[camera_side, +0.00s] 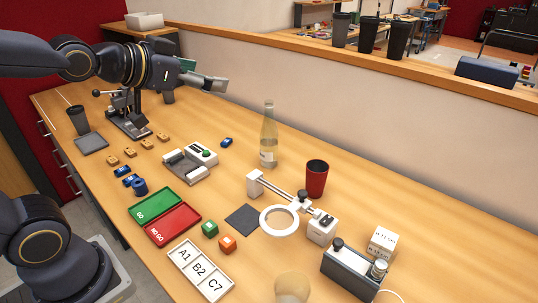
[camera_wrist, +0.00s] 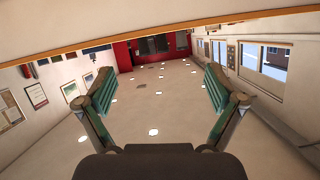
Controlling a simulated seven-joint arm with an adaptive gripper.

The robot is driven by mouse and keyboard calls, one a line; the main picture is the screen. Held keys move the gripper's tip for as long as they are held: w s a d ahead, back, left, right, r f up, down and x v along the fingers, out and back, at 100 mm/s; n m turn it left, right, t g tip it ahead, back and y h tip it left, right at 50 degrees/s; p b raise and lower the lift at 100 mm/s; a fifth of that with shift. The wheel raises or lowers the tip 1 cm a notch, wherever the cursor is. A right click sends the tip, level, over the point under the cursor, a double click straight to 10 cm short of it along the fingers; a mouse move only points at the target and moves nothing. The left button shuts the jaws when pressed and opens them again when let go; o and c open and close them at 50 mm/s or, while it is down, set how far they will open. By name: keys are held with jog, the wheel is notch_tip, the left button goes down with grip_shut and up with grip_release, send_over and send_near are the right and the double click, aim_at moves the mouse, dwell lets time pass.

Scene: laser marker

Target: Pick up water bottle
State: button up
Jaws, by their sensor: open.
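The water bottle (camera_side: 268,138) is a clear, tall bottle with a pale label. It stands upright on the wooden table toward the back edge, in the middle of the side view. My gripper (camera_side: 222,85) is up at the left of the bottle in the side view, above the table and apart from it. In the wrist view my gripper (camera_wrist: 160,95) shows two green-padded fingers spread wide with nothing between them. The wrist view looks out over the room, and the bottle is not in it.
A red cup (camera_side: 316,178) stands right of the bottle. A ring-shaped magnifier stand (camera_side: 279,221) is in front. A grey-white device (camera_side: 188,162) and a small blue car (camera_side: 226,142) lie to its left. A low wall (camera_side: 350,110) runs behind the table.

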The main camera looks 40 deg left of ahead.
aim_at(264, 142)
jog(key=w+a+f+m+t+h, duration=0.15)
jog(key=w+f+t, duration=0.25)
jog(key=w, duration=0.8)
jog(key=s+a+f+n+g+y, duration=0.1)
jog(key=a+f, duration=0.2)
jog(key=f, duration=0.9)
jog(key=a+f+n+g, duration=0.1)
jog(key=a+f+n, duration=0.15)
jog(key=f, duration=0.85)
jog(key=shift+m, duration=0.3)
jog(key=x, duration=1)
jog(key=shift+w+a, duration=0.25)
jog(key=shift+w, duration=0.15)
jog(key=x, duration=0.5)
jog(key=shift+w+a+f, duration=0.3)
jog(key=shift+a+f, duration=0.05)
jog(key=shift+f, duration=0.05)
